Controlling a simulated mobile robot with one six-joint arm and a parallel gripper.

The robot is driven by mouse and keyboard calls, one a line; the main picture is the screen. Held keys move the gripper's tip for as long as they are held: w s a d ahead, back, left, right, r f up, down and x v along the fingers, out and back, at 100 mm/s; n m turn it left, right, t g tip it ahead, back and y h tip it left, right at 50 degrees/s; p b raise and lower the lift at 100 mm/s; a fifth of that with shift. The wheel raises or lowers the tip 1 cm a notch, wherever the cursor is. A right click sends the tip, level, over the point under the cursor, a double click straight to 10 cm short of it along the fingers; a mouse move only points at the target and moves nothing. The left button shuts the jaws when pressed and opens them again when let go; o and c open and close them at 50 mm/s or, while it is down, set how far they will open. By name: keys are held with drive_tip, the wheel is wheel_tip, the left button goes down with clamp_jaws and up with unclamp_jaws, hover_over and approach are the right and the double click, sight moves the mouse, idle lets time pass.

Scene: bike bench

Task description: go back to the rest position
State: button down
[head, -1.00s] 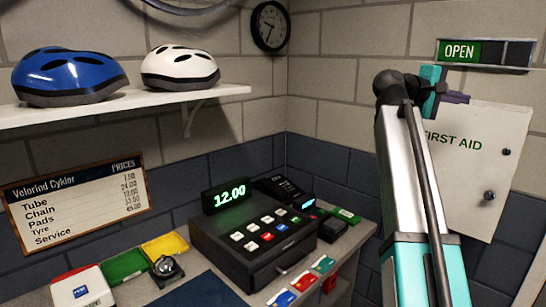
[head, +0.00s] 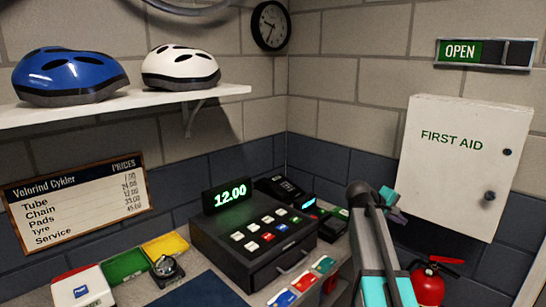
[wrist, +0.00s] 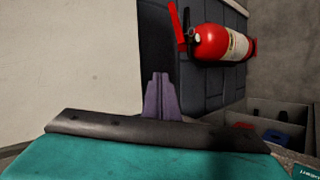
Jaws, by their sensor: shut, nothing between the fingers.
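My gripper (head: 397,217) is in the head view at the lower right, in front of the wall just below and left of the first aid cabinet's lower corner. Its purple fingers show in the wrist view (wrist: 161,97), pressed together with nothing between them. My arm rises from the bottom edge of the head view and bends over at its top.
A white first aid cabinet (head: 462,165) hangs on the right wall under an OPEN sign (head: 485,53). A red fire extinguisher (head: 428,284) is below it, also in the wrist view (wrist: 222,43). The cash register (head: 255,245) stands on the counter left of my arm.

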drive_tip(key=s+a+f+g+y, duration=0.15)
drive_tip(key=s+a+f, duration=0.3)
drive_tip(key=f, duration=0.85)
drive_tip(key=s+a+f+m+g+y, duration=0.15)
drive_tip(key=s+a+f, duration=0.35)
drive_tip(key=f, duration=0.7)
drive_tip(key=s+a+f+g+y, duration=0.1)
drive_tip(key=s+a+f+y, duration=0.15)
drive_tip(key=s+f, duration=0.75)
drive_tip(key=s+a+f+m+g+y, duration=0.1)
drive_tip(key=s+a+f+g, duration=0.1)
drive_tip(key=s+a+f, duration=0.2)
drive_tip(key=s+a+f+m+g+y, duration=0.1)
drive_tip(key=s+a+f, duration=0.4)
drive_tip(key=s+f, duration=0.6)
drive_tip(key=s+a+f+m+g+y, duration=0.1)
drive_tip(key=s+a+f, duration=0.3)
drive_tip(key=s, duration=1.1)
wheel_tip(320, 180, down, 4)
drive_tip(key=shift+s+a+r+g+y, duration=0.2)
drive_tip(key=shift+s+a+g+y, duration=0.15)
drive_tip(key=shift+g+y, duration=0.5)
